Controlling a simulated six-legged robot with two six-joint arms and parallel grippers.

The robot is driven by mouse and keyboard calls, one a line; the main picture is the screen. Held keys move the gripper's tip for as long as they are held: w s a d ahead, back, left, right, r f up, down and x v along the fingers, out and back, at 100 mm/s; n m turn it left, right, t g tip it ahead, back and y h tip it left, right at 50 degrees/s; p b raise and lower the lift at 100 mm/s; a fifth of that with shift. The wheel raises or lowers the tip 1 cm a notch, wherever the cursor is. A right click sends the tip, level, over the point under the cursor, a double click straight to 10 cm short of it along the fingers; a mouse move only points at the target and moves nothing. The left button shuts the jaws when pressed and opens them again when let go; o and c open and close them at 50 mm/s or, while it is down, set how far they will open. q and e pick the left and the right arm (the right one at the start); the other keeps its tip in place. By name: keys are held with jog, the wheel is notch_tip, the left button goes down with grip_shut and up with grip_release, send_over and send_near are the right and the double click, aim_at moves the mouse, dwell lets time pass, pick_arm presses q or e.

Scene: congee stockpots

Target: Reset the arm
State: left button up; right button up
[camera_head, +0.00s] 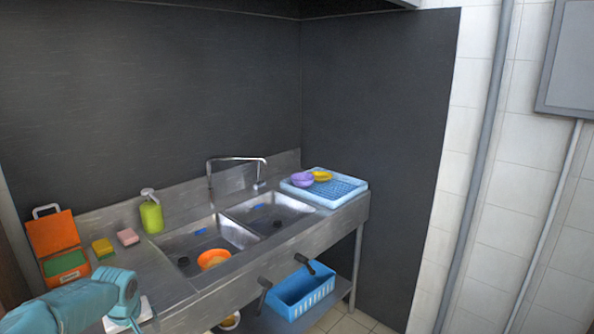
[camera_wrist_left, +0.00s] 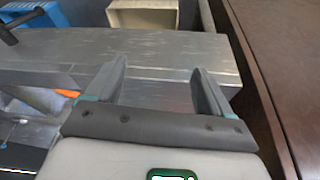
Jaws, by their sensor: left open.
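My left arm comes in at the lower left of the head view, over the front left part of the steel sink counter (camera_head: 165,295). In the left wrist view my left gripper (camera_wrist_left: 157,85) is open, with its two fingers spread wide and nothing between them. The bare steel counter (camera_wrist_left: 150,48) lies beyond the fingertips. My right arm and gripper are not in view.
An orange bowl (camera_head: 213,259) sits in the left sink basin. A green bottle (camera_head: 151,217), sponges and an orange box (camera_head: 53,233) stand at the left. A blue tray (camera_head: 345,188) with bowls is at the right, and a blue basket (camera_head: 304,293) sits below.

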pick_arm(q)
jog(key=s+d+f+m+h, duration=0.2)
jog(key=s+d+f, duration=0.2)
jog(key=d+f, duration=0.45)
jog(key=s+d+f+m+h, duration=0.2)
jog(key=s+d+f, duration=0.2)
jog(key=d+f, duration=0.5)
jog(key=s+d+f+g, duration=0.1)
jog(key=s+d+f, duration=0.1)
jog(key=s+d, duration=0.2)
jog(key=s+d+f+m+h, duration=0.1)
jog(key=s+d, duration=0.3)
jog(key=s, duration=0.6)
jog(key=s+d+f+m+g+h, duration=0.1)
jog(key=s+d+f, duration=0.2)
jog(key=s, duration=0.4)
jog(key=shift+s+d+g, duration=0.2)
jog(key=shift+d+g, duration=0.1)
jog(key=shift+d, duration=0.4)
jog(key=c, duration=0.7)
jog(key=shift+a, duration=0.1)
jog(key=shift+c, duration=0.2)
